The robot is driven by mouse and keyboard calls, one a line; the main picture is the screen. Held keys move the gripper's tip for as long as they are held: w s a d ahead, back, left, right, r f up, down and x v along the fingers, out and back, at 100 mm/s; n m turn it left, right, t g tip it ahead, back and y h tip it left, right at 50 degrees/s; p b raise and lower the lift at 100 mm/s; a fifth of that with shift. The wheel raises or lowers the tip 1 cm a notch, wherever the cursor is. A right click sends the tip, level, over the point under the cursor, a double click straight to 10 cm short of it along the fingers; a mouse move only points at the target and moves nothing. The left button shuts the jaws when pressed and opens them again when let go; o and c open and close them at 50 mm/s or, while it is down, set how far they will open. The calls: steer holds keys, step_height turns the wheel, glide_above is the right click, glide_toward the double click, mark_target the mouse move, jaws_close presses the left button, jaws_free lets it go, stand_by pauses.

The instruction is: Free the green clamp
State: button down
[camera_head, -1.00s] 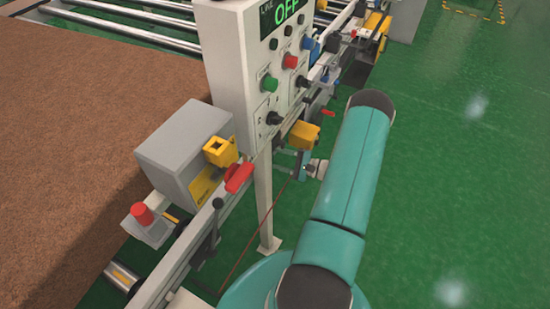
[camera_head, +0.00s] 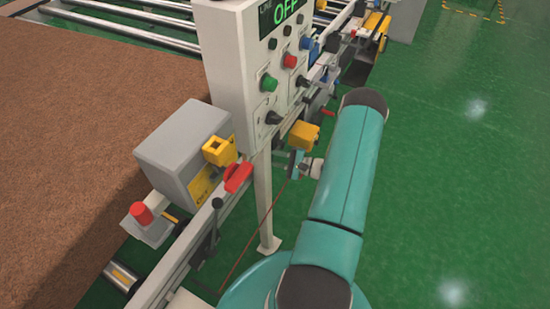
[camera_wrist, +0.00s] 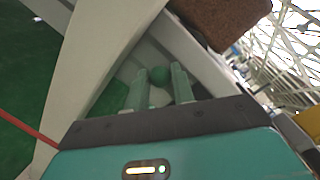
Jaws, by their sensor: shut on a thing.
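In the wrist view, my gripper (camera_wrist: 160,84) has its two teal fingers close around a dark green rounded knob (camera_wrist: 160,75). I take the knob for the handle of the green clamp; the rest of the clamp is hidden or not clear. The fingers point up toward a pale metal rail. In the head view, my gripper (camera_head: 296,164) is small and partly hidden by my arm. It sits beside the machine's side rail, just below a yellow box (camera_head: 304,136) and right of the panel's post. The green knob cannot be made out there.
The control panel (camera_head: 240,75), reading OFF, stands on a white post (camera_head: 264,205) left of my gripper. A red handle (camera_head: 238,176) and a grey box (camera_head: 180,148) sit on the rail. A brown mattress (camera_head: 80,110) lies behind. Green floor (camera_head: 450,180) at right is clear.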

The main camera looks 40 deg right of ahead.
steer(key=shift+f, duration=0.1)
steer(key=shift+w+d+f+n+g+h, duration=0.1)
steer(key=shift+d+f+n+g+h, duration=0.1)
steer(key=shift+f+n, duration=0.85)
steer(key=shift+d+f+n+g+h, duration=0.1)
steer(key=shift+f+n+g+h, duration=0.1)
steer(key=shift+f+n, duration=0.85)
steer(key=shift+w+d+f+n+g+h, duration=0.15)
steer(key=shift+f+n, duration=0.35)
steer(key=shift+n, duration=1)
steer(key=shift+s, duration=0.1)
steer(key=c, duration=1.2)
jaws_free()
steer(key=shift+o, duration=0.2)
steer(key=v, duration=1.4)
steer(key=shift+f, duration=0.15)
